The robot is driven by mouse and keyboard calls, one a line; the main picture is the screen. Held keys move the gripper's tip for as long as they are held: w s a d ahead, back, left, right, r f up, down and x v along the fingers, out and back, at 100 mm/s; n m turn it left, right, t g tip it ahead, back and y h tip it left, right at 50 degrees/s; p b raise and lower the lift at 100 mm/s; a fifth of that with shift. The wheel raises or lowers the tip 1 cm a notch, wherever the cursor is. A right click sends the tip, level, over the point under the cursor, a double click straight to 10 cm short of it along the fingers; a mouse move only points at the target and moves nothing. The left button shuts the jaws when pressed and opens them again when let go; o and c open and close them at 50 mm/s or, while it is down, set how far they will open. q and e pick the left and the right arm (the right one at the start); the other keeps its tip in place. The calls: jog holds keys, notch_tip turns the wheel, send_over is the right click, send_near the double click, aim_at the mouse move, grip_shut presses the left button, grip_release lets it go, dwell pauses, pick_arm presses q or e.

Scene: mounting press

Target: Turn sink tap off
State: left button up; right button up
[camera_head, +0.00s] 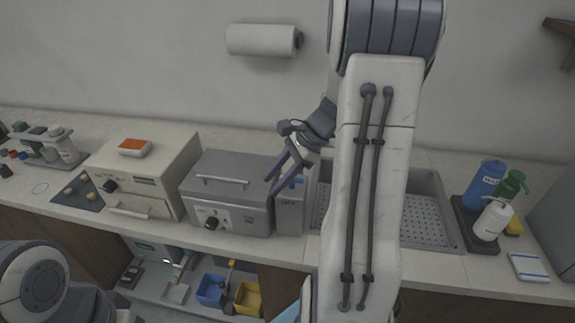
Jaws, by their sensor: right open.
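The grey metal sink (447,232) with a perforated floor is set into the counter right of centre. My right arm crosses in front of it and covers its middle. I cannot make out the tap; my right arm may be hiding it. My right gripper (273,186) is open, its two dark fingers pointing down and left. In this view it is left of the sink, over the gap between a grey lidded machine and a slim grey box. Nothing shows between the fingers. My left gripper is not in view; only part of my left arm shows at bottom left.
The grey lidded machine (226,185), the slim grey box (289,212) and a beige machine (146,172) stand left of the sink. Bottles (486,181) stand on a dark tray (462,215) at right. A paper roll (261,40) hangs on the wall. Blue (209,290) and yellow (247,299) bins sit below.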

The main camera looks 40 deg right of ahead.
aim_at(292, 183)
jog(key=s+d+r+m+t+p, duration=0.25)
jog(key=d+m, duration=0.45)
jog(key=d, duration=0.5)
jog(key=shift+t+h, duration=0.3)
jog(key=shift+t, duration=0.15)
jog(key=x, duration=1.1)
jog(key=shift+s+d+f, duration=0.2)
jog(key=shift+d+f, duration=0.05)
jog(key=shift+f, duration=0.15)
jog(key=shift+c, duration=0.3)
grip_shut()
